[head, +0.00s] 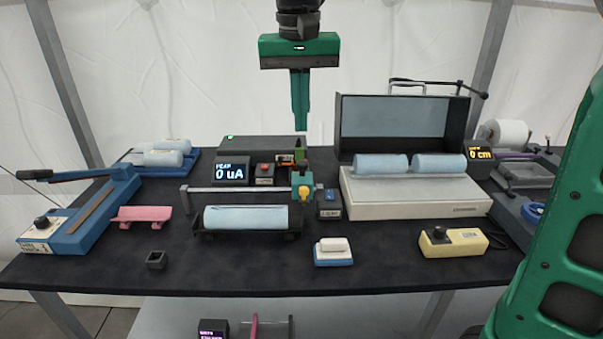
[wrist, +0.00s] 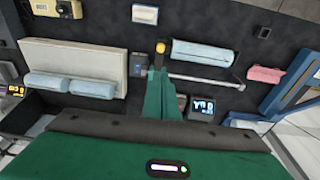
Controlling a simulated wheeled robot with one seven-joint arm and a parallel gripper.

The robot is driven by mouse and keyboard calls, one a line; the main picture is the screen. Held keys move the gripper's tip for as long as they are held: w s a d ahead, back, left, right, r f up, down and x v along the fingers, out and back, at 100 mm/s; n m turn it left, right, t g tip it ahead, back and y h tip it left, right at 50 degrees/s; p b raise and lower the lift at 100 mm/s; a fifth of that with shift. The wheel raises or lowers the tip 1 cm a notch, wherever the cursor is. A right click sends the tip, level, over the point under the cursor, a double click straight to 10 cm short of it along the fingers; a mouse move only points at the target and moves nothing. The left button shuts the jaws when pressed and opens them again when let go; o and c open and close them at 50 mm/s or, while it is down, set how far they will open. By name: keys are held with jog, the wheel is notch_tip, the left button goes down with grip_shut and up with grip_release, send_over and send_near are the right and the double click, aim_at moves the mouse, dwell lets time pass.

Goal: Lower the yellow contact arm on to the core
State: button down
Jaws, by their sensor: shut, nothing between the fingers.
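The core is a pale blue cylinder (head: 246,217) lying in a dark cradle near the middle of the table; it also shows in the wrist view (wrist: 203,52). The yellow contact arm (head: 303,192) shows as a small yellow end on a teal carriage, at the core's right end in the head view. Its yellow end also shows just beyond my fingertips in the wrist view (wrist: 160,47). I cannot tell whether it touches the core. My gripper (head: 300,126) is shut and empty, pointing down, well above the table and the contact arm.
A metal rail (head: 235,189) runs behind the core. A display reading 0 uA (head: 231,171) stands behind it. An open case with blue cylinders (head: 415,198) is at right, a blue lever press (head: 80,215) at left. A white block on a blue base (head: 333,253) sits in front.

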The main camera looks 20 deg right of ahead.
send_over(303, 188)
jog(key=f, duration=1.1)
jog(key=shift+w, duration=0.35)
jog(key=shift+s+f, duration=0.25)
jog(key=shift+f, duration=0.55)
